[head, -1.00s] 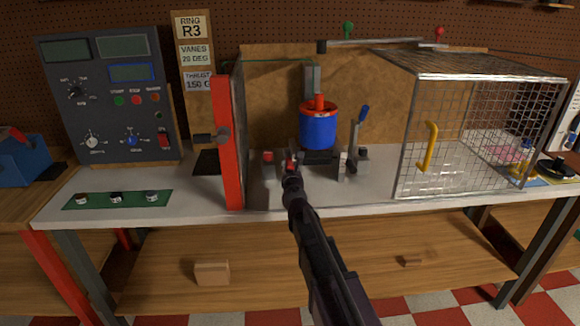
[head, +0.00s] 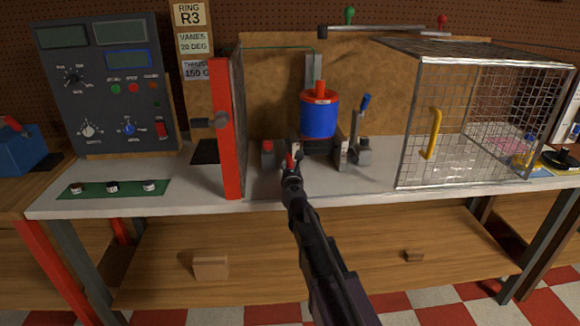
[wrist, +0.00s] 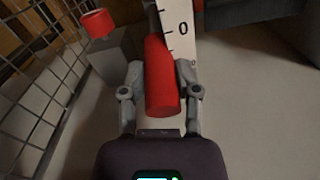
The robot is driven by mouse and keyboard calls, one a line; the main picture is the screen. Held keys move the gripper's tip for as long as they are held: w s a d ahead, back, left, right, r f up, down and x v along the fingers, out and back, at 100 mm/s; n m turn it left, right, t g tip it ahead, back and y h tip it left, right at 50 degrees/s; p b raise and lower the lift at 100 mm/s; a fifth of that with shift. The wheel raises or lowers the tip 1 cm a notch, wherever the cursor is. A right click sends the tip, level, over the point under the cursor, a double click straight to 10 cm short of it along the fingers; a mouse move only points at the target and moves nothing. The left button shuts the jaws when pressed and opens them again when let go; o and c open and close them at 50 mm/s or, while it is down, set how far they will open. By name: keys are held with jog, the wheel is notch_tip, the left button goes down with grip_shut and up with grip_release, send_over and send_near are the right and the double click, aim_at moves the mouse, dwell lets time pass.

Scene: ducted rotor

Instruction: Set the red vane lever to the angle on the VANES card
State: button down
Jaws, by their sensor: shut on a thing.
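The red vane lever (wrist: 161,85) stands between the two fingers of my gripper (wrist: 160,95) in the wrist view, and the fingers are shut on it. A white scale plate (wrist: 182,30) with a "0" mark lies right behind the lever. In the head view my gripper (head: 291,176) is at the front of the rotor stand, and the red lever tip (head: 289,161) shows just above it. The VANES card (head: 193,43) on the back post reads 20 DEG. The lever's exact angle on the scale cannot be read.
A blue rotor duct (head: 319,118) with a red top stands behind the lever. A blue-handled lever (head: 359,125) is to its right, a red-capped block (head: 268,152) to its left. A red upright post (head: 227,130) stands left; a wire cage (head: 480,120) with a yellow handle stands right.

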jog(key=shift+c, duration=1.9)
grip_release()
jog(key=s, duration=1.2)
jog(key=shift+a, duration=0.1)
